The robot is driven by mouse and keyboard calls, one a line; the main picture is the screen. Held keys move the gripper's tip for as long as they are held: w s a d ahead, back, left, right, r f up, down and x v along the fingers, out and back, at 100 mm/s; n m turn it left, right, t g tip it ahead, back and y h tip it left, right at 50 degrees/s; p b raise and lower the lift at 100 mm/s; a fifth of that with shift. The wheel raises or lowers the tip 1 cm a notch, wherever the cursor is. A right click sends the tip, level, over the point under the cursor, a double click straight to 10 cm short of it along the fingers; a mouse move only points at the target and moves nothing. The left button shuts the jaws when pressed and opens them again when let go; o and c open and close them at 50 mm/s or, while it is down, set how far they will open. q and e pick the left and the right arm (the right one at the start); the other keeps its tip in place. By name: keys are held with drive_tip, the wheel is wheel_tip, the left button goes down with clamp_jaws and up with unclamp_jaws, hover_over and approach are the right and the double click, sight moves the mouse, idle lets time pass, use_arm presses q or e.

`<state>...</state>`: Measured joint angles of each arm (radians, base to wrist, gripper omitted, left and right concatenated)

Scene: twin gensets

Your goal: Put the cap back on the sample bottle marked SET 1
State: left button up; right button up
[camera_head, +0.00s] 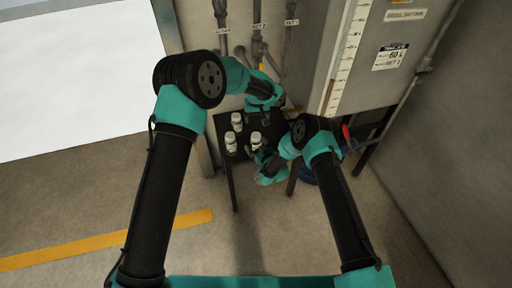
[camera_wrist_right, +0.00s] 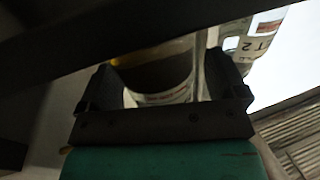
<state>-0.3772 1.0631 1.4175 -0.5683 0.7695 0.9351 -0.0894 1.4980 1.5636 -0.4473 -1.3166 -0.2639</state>
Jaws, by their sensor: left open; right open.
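Several pale sample bottles stand on the small dark table (camera_head: 232,170) in the head view: one at the back (camera_head: 237,120), one at the front left (camera_head: 231,142) and one at the right (camera_head: 256,140). Their marks are too small to read there. My left gripper (camera_head: 268,114) is open above the table's back right, partly hidden. My right gripper (camera_head: 262,157) is open low by the table's front right. In the right wrist view, a clear round vessel (camera_wrist_right: 175,85) shows between its open fingers. A bottle label ending "T 2" (camera_wrist_right: 250,42) is beside the right finger. I cannot make out the cap.
A grey tank (camera_head: 360,80) with a sight gauge stands to the right. Labelled pipes (camera_head: 259,45) run down the wall behind the table. A blue container (camera_head: 308,175) sits on the floor right of the table. The floor in front is clear.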

drive_tip(key=v, duration=1.7)
drive_tip(key=shift+s, duration=0.15)
use_arm(q)
drive_tip(key=s+a+f+g+h, duration=0.1)
drive_tip(key=s+a+f+h, duration=0.1)
drive_tip(key=s+a+f, duration=0.6)
drive_tip(key=s+a+f+g+h, duration=0.1)
drive_tip(key=s+a+f+h, duration=0.1)
drive_tip(key=s+a+f, duration=0.55)
drive_tip(key=s+a, duration=0.3)
drive_tip(key=s, duration=0.8)
drive_tip(key=s+a+t, duration=0.1)
drive_tip(key=s+a, duration=0.3)
drive_tip(key=s, duration=0.7)
drive_tip(key=shift+f, duration=0.35)
use_arm(e)
drive_tip(key=s+d+r+m+g+h, duration=0.1)
drive_tip(key=s+d+g, duration=0.3)
drive_tip(key=s, duration=0.4)
drive_tip(key=s+d+r+m+g+h, duration=0.1)
drive_tip(key=s+d+m+g+h, duration=0.2)
drive_tip(key=s, duration=0.5)
drive_tip(key=s+d+r+m+g+h, duration=0.1)
drive_tip(key=s+d+m+g, duration=0.3)
drive_tip(key=s+d+g, duration=0.2)
drive_tip(key=shift+s+d+r+g+h, duration=0.15)
drive_tip(key=shift+s+r+g+h, duration=0.25)
drive_tip(key=shift+s+g, duration=0.55)
